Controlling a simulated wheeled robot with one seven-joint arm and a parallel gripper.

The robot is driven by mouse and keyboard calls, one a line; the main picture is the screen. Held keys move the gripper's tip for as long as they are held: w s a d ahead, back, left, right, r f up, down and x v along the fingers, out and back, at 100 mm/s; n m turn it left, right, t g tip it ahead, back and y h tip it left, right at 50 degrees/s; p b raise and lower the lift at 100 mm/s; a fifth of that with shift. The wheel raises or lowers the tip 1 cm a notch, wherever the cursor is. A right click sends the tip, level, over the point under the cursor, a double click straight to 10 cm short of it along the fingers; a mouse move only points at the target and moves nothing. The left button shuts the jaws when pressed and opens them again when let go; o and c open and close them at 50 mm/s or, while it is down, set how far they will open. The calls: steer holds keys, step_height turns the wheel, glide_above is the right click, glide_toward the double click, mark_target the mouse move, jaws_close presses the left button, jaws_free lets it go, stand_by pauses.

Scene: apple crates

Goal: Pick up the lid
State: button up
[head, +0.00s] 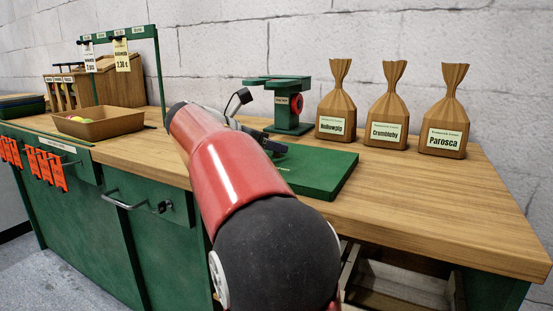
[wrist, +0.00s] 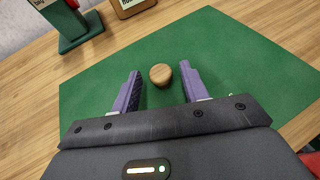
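The lid looks to be the flat green panel (head: 325,178) lying on the wooden worktop; it fills much of the wrist view (wrist: 230,60). A round wooden knob (wrist: 161,74) stands near its middle. In the wrist view my gripper (wrist: 160,70) is open, with one purple finger on each side of the knob and visible gaps between them. In the head view my gripper (head: 268,141) is over the panel's left part, and my red arm hides the knob and the fingertips.
A green stand (head: 290,105) is just behind the panel. Three brown paper bags (head: 336,105), (head: 388,110), (head: 446,115) stand to its right. A tan tray (head: 100,125) sits at the left. The worktop (head: 440,190) is clear at front right.

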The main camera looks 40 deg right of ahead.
steer(key=c, duration=0.8)
